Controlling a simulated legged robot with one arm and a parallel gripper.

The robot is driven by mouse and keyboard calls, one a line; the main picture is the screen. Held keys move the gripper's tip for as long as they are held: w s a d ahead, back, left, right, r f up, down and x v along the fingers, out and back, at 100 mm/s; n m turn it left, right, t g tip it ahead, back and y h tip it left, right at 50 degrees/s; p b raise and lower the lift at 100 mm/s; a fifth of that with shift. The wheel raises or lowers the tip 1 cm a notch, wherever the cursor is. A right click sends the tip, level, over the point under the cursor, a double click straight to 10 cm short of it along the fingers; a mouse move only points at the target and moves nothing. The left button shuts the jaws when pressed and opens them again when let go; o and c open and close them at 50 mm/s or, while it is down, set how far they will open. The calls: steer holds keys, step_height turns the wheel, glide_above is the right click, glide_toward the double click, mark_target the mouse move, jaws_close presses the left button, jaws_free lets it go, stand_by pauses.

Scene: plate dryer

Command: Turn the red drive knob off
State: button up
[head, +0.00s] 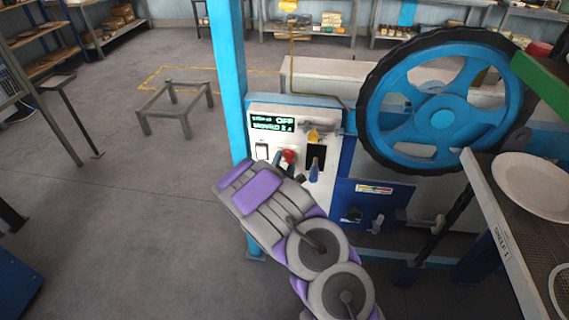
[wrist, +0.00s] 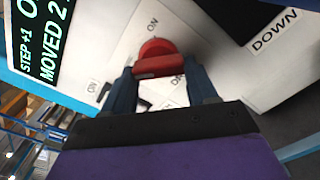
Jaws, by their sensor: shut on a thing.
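The red drive knob (head: 289,155) is on the front of a white control panel (head: 257,131). In the wrist view the knob (wrist: 156,56) has a raised red grip bar, with an "ON" label just above it. My gripper (head: 287,163) reaches the panel from below. In the wrist view its dark fingers (wrist: 158,78) stand on either side of the red bar and are shut on it. A partly hidden label lies below the knob at the right. The panel's display (head: 272,122) has green text that includes "OFF" and "MOVED 2".
A blue post (head: 229,70) and a large blue wheel (head: 440,105) flank the panel.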

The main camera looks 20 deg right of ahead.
steer(key=shift+s+f, duration=0.1)
steer(key=shift+f, duration=0.15)
steer(key=o, duration=0.8)
steer(key=shift+o, duration=1.3)
steer(key=shift+r, duration=0.15)
steer(key=shift+a, duration=0.1)
steer(key=p+v, duration=0.3)
steer(key=v, duration=1.4)
steer(key=shift+a, duration=0.15)
